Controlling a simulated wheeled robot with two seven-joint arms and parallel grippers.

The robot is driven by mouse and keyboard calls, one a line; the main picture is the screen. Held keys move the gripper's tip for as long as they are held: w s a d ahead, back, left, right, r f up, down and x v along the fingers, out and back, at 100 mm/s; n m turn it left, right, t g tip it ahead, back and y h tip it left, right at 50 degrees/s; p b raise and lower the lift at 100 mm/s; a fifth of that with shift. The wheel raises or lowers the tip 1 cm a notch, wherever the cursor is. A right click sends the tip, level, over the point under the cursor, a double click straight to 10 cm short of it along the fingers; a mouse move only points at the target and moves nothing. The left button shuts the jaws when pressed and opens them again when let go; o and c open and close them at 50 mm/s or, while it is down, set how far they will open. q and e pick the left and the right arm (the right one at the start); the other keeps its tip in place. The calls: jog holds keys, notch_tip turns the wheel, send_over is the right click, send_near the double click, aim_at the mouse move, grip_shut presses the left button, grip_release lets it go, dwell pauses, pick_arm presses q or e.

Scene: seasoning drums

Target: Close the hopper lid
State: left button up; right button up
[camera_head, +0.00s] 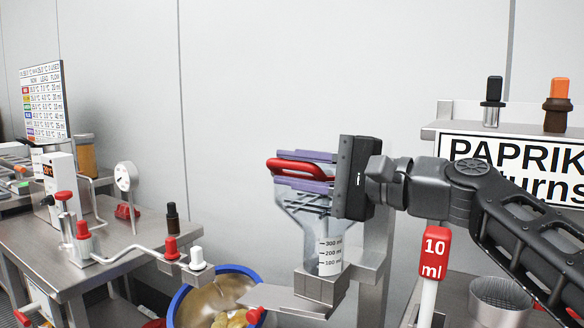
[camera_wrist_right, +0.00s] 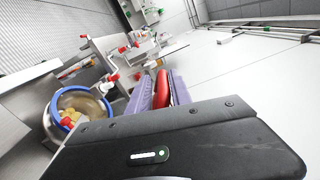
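The hopper (camera_head: 330,262) is a clear funnel with a white scale marked in ml, in the middle right of the head view. A red loop handle (camera_head: 278,166), which looks like the lid's handle, is at its top. My right gripper (camera_head: 303,171) comes in from the right at the hopper's top, its purple fingers on either side of the handle and seemingly closed on it. The red handle (camera_wrist_right: 161,88) also shows between the purple fingers in the right wrist view. The gripper hides much of the lid, so its angle is unclear. My left gripper is not in view.
A blue-rimmed drum (camera_head: 176,300) with yellowish pieces stands below left of the hopper. A steel table (camera_head: 130,250) with pipes and red- and white-capped valves is at left. A red "10 ml" handle (camera_head: 435,253) stands below my right arm. A PAPRIKA sign (camera_head: 510,160) is behind it.

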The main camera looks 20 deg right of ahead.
aim_at(316, 171)
jog(key=shift+o, duration=0.9)
jog(key=shift+s+r, duration=0.1)
jog(key=shift+s, duration=0.05)
jog(key=v, duration=0.7)
jog(key=shift+s+d, duration=0.15)
jog(key=shift+d, duration=0.1)
